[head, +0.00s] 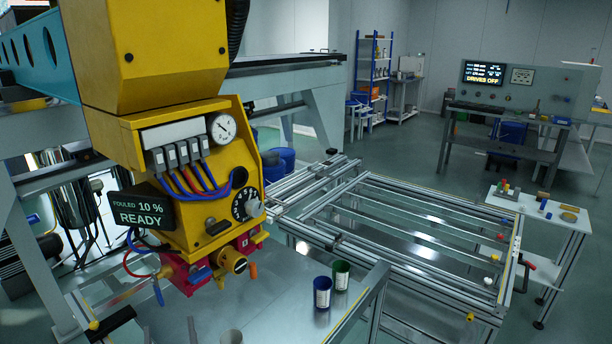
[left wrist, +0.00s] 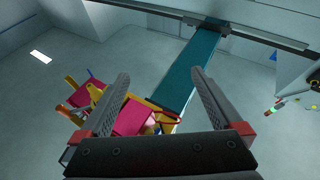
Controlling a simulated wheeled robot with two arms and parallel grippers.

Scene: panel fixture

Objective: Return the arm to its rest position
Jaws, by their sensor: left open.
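My left gripper (head: 112,322) shows as a dark shape low at the left of the head view, below the yellow machine head (head: 195,170). In the left wrist view its two fingers (left wrist: 163,92) stand wide apart with nothing between their tips. That view looks up past the fingers at the teal beam (left wrist: 187,72) and at the red and yellow underside of the machine head (left wrist: 135,112). A gap to the machine cannot be judged exactly. Most of my left arm is hidden, and my right gripper is not in view.
The machine head hangs close at the left, with a display reading READY (head: 142,210) and loose hoses. A blue cup (head: 322,293) and a green cup (head: 341,275) stand on the metal table. A panel frame (head: 400,235) fills the right; open floor lies beyond.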

